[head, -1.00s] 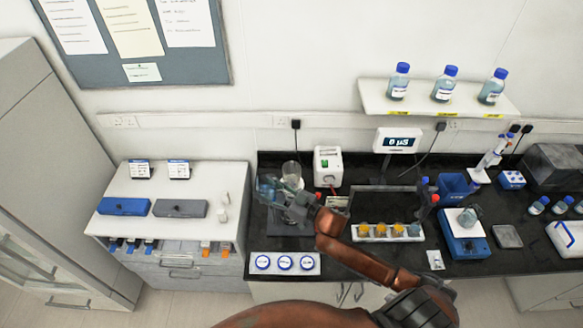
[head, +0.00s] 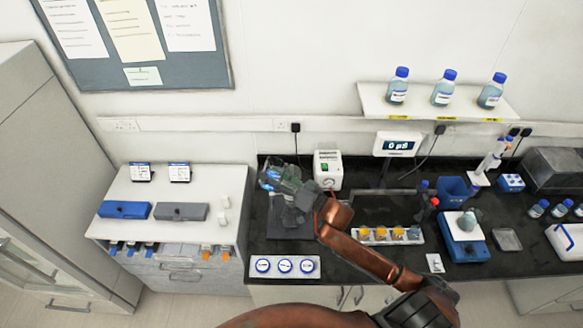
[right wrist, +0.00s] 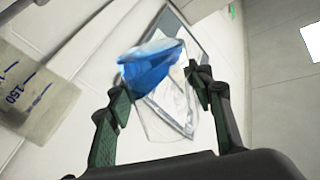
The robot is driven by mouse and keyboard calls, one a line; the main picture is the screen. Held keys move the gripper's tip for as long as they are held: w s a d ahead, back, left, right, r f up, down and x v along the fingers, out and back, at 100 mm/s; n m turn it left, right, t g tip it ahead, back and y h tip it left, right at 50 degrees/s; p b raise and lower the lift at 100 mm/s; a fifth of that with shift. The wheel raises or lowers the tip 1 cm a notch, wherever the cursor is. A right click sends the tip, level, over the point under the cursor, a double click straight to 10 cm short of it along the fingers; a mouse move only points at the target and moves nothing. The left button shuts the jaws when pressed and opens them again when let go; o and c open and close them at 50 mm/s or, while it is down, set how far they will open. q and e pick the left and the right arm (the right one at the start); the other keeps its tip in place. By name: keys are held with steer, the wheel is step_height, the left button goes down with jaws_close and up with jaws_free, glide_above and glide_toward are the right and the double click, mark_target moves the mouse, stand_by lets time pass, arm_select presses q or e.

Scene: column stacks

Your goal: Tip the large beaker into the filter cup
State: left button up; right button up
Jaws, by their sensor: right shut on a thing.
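My right gripper (head: 292,188) is shut on the large beaker (head: 271,180), a clear vessel with blue liquid. It holds the beaker raised and tilted over the left end of the black bench. In the right wrist view the beaker (right wrist: 152,68) sits between the two fingers, with blue liquid gathered toward one end. A clear graduated vessel marked 150 (right wrist: 35,95), apparently the filter cup, stands close at the left of that view. In the head view it is largely hidden behind the beaker and gripper. My left gripper is out of view.
A dark stand base (head: 290,222) lies below the gripper. A white pump box (head: 328,171) stands close to its right. A white tray with blue-capped jars (head: 285,266) is in front. A rack with yellow samples (head: 388,236) is to the right. The white cabinet top (head: 190,190) is at left.

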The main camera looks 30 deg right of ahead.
steer(key=shift+d+f+m+b, duration=0.25)
steer(key=shift+m+b, duration=0.25)
steer(key=shift+b, duration=0.25)
steer(key=shift+w+d+r+m, duration=0.1)
steer(key=shift+d+r+m, duration=0.05)
steer(key=shift+m, duration=0.15)
steer(key=shift+w+d+r+m+t+h, duration=0.15)
steer(key=shift+r+m+t, duration=0.15)
steer(key=shift+m, duration=0.25)
steer(key=shift+s+d+r+m+t+h, duration=0.1)
steer(key=shift+r+m+t+h, duration=0.1)
steer(key=shift+r+m, duration=0.25)
steer(key=shift+a+f+m+t+h+b, duration=0.1)
steer(key=shift+f+m+t+h+b, duration=0.25)
steer(key=shift+m+b, duration=0.75)
step_height(320, 180, down, 2)
steer(key=shift+f+m+t+b, duration=0.15)
steer(key=shift+m+t+b, duration=0.1)
steer(key=shift+m+b, duration=0.9)
steer(key=shift+m, duration=0.35)
steer(key=shift+f+m+h+b, duration=0.2)
steer(key=shift+m+h+b, duration=0.15)
steer(key=shift+m, duration=0.45)
